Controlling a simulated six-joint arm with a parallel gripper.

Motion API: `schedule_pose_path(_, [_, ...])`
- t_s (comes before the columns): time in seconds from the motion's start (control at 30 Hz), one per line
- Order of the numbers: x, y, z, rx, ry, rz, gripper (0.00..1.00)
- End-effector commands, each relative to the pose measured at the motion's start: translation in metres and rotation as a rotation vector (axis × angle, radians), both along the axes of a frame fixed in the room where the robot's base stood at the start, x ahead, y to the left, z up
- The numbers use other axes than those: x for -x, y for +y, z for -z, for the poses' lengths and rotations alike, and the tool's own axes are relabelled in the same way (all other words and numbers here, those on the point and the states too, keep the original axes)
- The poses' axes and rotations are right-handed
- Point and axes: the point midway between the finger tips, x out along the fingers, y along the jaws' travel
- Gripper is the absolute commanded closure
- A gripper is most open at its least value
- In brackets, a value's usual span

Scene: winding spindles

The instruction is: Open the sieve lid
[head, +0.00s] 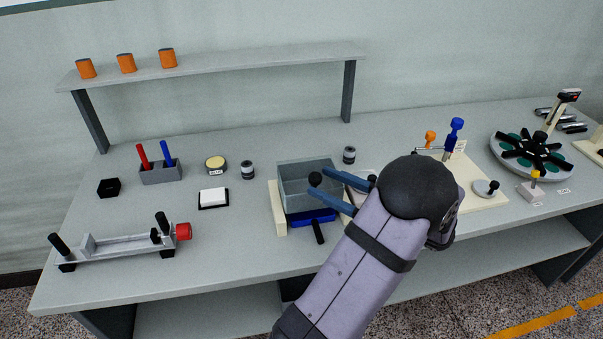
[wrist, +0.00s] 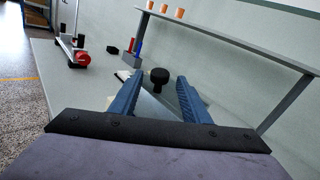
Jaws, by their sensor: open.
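The sieve (head: 293,200) is a grey, see-through box with a blue part low at its front and a black handle sticking out. Its lid has a round black knob (head: 315,179); the lid itself is partly hidden by my arm. My gripper (head: 313,182) is open, its two blue fingers reaching in from the right at the knob. In the wrist view the knob (wrist: 159,76) shows midway between the fingertips (wrist: 160,80), with a gap on each side. I cannot tell whether it is fully between them or just beyond.
Left of the sieve are a white block (head: 213,197), a small grey jar (head: 247,170) and a holder with red and blue pens (head: 161,172). A rail fixture with a red knob (head: 183,231) lies front left. A shelf (head: 220,69) spans behind. A round rack (head: 532,154) stands right.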

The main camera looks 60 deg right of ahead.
Motion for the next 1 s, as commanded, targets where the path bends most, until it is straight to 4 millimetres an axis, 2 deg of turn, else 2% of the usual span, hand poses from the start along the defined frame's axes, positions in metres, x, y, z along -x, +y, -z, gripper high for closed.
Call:
schedule_pose_path(0.17, [-0.013, 0.001, -0.002, 0.000, 0.000, -0.005, 0.57])
schedule_pose_path(0.6, [-0.065, 0.000, -0.002, 0.000, 0.000, -0.006, 0.57])
schedule_pose_path(0.73, [-0.072, 0.000, -0.001, 0.000, 0.001, -0.004, 0.57])
schedule_pose_path(1.0, [-0.073, -0.001, -0.001, 0.001, 0.001, -0.003, 0.57])
